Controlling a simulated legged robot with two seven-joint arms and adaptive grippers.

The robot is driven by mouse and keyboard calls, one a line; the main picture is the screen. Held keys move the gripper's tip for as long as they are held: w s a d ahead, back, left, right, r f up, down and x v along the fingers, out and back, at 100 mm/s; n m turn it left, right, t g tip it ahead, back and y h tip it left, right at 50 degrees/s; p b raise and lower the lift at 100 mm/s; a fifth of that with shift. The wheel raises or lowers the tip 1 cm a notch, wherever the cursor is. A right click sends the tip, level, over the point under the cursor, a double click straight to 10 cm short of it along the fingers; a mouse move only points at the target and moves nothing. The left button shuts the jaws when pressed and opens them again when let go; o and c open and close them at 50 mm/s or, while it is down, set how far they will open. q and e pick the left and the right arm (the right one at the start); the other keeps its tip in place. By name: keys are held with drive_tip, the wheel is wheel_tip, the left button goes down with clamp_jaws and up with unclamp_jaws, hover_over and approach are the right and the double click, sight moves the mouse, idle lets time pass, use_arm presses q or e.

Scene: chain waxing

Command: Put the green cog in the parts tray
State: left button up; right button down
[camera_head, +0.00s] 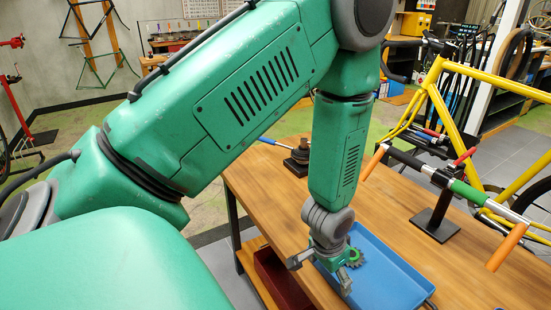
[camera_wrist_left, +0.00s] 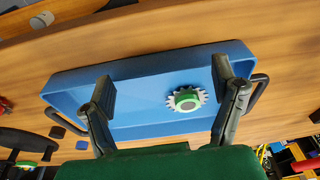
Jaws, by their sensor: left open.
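The green cog (camera_head: 355,257) lies in the blue parts tray (camera_head: 396,291), near the gripper. In the left wrist view the cog (camera_wrist_left: 187,98) shows a green hub and a pale toothed rim on the floor of the tray (camera_wrist_left: 75,83). My left gripper (camera_head: 320,275) is over the tray's left part, pointing down. In the left wrist view its fingers (camera_wrist_left: 163,76) are wide apart with nothing between their tips, and the cog appears closer to the right finger. I cannot tell the gap between fingertips and tray. My right gripper is not in view.
The tray stands on a wooden workbench (camera_head: 395,205). A stand holding a bar with orange grips (camera_head: 433,224) is to its right, in front of a yellow bicycle (camera_head: 445,105). A black tool with a blue handle (camera_head: 297,155) stands at the back left. Bare wood lies between them.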

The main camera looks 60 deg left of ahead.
use_arm(q)
drive_tip(key=s+d+f, duration=0.1)
drive_tip(key=s+f, duration=0.3)
drive_tip(key=s, duration=0.5)
drive_tip(key=s+d+f+g, duration=0.1)
drive_tip(key=s+f, duration=0.4)
drive_tip(key=s, duration=0.5)
drive_tip(key=shift+s+d+g, duration=0.2)
drive_tip(key=shift+d+g, duration=0.05)
drive_tip(key=shift+g, duration=0.05)
